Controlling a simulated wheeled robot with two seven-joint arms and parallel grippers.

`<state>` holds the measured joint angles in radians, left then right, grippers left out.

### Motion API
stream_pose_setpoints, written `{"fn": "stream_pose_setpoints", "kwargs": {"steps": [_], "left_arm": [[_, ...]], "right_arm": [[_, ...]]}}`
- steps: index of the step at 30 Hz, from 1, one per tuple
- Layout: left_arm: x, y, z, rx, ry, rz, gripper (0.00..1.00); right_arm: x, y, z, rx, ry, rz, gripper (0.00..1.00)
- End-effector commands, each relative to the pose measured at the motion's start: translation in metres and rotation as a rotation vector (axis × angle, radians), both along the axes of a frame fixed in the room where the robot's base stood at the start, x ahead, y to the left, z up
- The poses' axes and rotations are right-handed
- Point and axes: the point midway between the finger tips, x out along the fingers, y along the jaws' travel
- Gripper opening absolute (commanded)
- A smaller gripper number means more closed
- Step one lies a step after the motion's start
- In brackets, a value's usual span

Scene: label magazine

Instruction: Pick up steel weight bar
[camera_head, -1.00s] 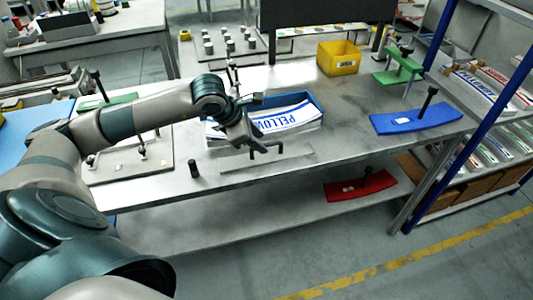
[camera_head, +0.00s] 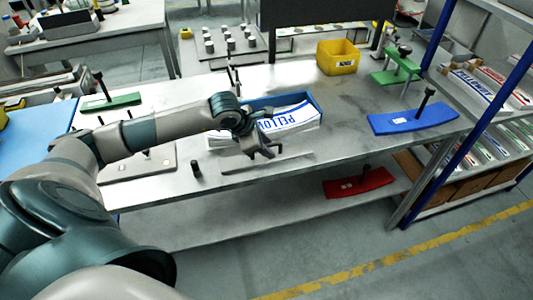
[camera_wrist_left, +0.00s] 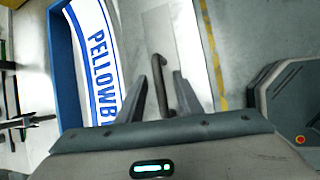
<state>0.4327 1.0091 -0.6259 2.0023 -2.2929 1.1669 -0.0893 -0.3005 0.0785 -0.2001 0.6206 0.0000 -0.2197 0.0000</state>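The steel weight bar (camera_head: 240,167) is a flat grey bar with a raised handle, lying on the bench near its front edge, just in front of the blue label tray. In the left wrist view its dark handle (camera_wrist_left: 161,88) stands between my fingers, and its pale plate (camera_wrist_left: 188,45) lies below. My left gripper (camera_head: 263,152) is over the bar and covers part of the handle in the head view. In the left wrist view the gripper (camera_wrist_left: 167,78) is open, its two fingers on either side of the handle; contact is not clear. My right gripper is not in view.
The blue tray (camera_head: 319,112) holds white labels (camera_head: 290,117) right behind the bar. A small black peg (camera_head: 196,168) stands to the left. A blue curved plate (camera_head: 410,119) and a yellow bin (camera_head: 338,58) are on the bench. A red curved plate (camera_head: 358,184) lies on the lower shelf.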

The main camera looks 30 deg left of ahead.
Motion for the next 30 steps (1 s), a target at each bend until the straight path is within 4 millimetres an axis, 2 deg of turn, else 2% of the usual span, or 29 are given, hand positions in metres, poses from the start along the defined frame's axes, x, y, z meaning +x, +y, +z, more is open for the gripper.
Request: {"fn": "stream_pose_setpoints", "kwargs": {"steps": [10, 14, 15, 30], "left_arm": [[-0.0002, 0.0000, 0.0000, 0.000, 0.000, 0.000, 0.33], [-0.0002, 0.0000, 0.0001, 0.000, 0.000, 0.000, 0.01], [-0.0002, 0.0000, 0.0001, 0.000, 0.000, 0.000, 0.00], [-0.0005, -0.0001, 0.0001, 0.001, 0.001, -0.001, 0.00]], "right_arm": [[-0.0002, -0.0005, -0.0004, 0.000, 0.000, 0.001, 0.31], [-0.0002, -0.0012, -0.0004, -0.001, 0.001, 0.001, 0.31], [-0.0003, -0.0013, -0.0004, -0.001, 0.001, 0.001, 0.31], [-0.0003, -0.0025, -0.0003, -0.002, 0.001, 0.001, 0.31]]}}
